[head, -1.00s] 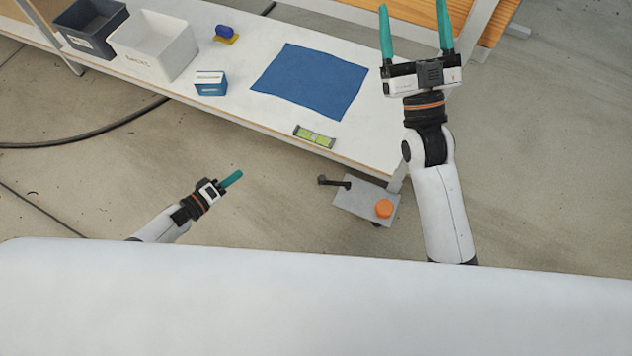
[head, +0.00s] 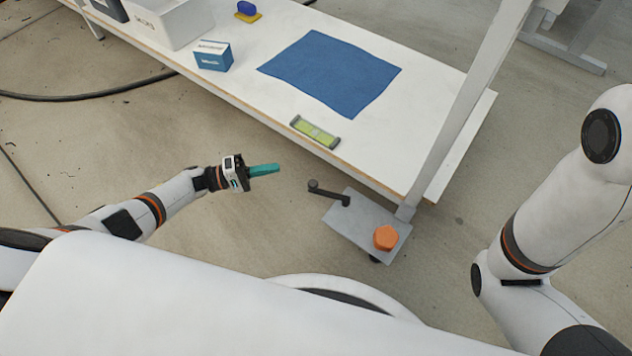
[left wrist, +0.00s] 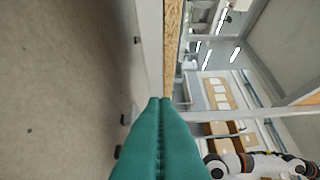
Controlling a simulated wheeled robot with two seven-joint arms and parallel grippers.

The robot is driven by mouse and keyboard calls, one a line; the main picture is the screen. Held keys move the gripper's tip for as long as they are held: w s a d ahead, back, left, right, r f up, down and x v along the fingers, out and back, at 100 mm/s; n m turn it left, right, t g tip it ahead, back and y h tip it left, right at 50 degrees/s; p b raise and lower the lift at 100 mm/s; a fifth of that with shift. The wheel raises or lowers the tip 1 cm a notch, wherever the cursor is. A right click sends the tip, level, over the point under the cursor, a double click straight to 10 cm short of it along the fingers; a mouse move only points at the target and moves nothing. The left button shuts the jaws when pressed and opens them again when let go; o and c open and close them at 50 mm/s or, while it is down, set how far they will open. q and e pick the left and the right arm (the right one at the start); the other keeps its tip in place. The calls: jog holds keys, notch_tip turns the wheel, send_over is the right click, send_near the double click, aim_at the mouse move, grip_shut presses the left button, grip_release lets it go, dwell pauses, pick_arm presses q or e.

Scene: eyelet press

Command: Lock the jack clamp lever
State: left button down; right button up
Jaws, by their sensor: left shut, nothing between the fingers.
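The jack clamp lever (head: 328,194) is a dark bent handle with a round knob, on top of a grey plate (head: 352,232) at the foot of the bench leg. An orange knob (head: 386,237) sits on the same plate. My left gripper (head: 278,168) is shut and empty, its teal fingers pointing right toward the lever, with a gap between them. In the left wrist view the shut teal fingers (left wrist: 160,105) touch along their length; I cannot make out the lever there. My right arm is at the right of the head view, its gripper out of view.
A bench leg (head: 465,115) rises beside the plate. Floor around the plate's left is clear.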

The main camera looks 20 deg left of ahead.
aim_at(329, 193)
pick_arm(q)
jog(key=shift+f, duration=0.1)
dwell(0.3)
jog(key=b+x, duration=0.4)
jog(key=x, duration=0.6)
jog(key=s, duration=0.4)
jog(key=shift+d+f, duration=0.1)
jog(key=shift+d, duration=0.25)
